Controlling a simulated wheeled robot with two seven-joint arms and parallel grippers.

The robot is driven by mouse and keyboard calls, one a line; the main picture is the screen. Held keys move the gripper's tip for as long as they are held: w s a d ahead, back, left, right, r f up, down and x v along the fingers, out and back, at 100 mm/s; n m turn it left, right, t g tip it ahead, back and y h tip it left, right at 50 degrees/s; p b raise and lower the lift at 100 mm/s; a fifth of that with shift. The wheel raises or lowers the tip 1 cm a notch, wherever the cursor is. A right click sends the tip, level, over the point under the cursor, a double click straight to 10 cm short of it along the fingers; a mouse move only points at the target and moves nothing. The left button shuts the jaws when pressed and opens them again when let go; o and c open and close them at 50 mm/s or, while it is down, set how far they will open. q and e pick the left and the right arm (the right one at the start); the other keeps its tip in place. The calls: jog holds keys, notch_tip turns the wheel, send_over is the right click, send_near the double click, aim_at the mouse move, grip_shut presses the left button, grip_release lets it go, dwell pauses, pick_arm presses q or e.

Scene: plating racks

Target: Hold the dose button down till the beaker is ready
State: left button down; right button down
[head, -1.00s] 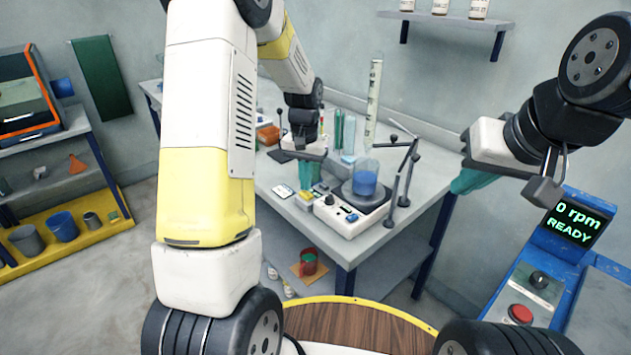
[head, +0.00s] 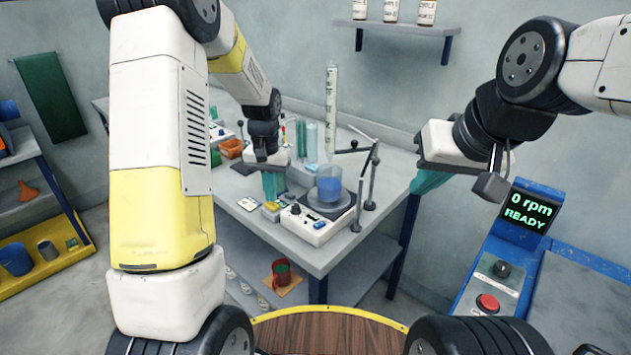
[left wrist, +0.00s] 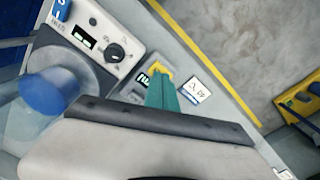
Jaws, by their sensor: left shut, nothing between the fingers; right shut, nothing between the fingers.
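The beaker (head: 329,186) holds blue liquid and stands upright on the round top of a white bench device (head: 306,226) with a knob and small display. Beside that device is a small yellow-topped unit (head: 271,209), which seems to carry the dose button; it also shows in the left wrist view (left wrist: 158,69) with a small display beside it. My left gripper (head: 271,196), with teal fingers, is shut and empty, pointing down over this unit. Its fingertips (left wrist: 161,78) cover part of the unit, so contact and the button's state are hidden. My right gripper (head: 424,188) is shut and empty, away from the bench device.
A stand with clamp arms (head: 370,175) rises right of the beaker, and a tall cylinder (head: 331,105) stands behind it. A white card (head: 248,204) lies left of the unit. A blue machine (head: 510,245) at right reads "0 rpm READY" and has a red button (head: 487,303).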

pick_arm(q)
jog(key=shift+f, duration=0.25)
jog(key=shift+f, duration=0.75)
jog(key=shift+r, duration=0.15)
dwell(4.6)
jog(key=shift+r, duration=3.4)
jog(key=shift+r, duration=0.1)
jog(key=s+r+t+h, duration=0.1)
jog(key=s+r+t, duration=0.2)
jog(key=s+r, duration=0.95)
jog(key=s+d+r+n+t+h, duration=0.1)
jog(key=s+d+r+t, duration=0.1)
jog(key=s, duration=0.9)
jog(key=shift+s+r+t, duration=0.4)
jog(key=shift+t, duration=0.2)
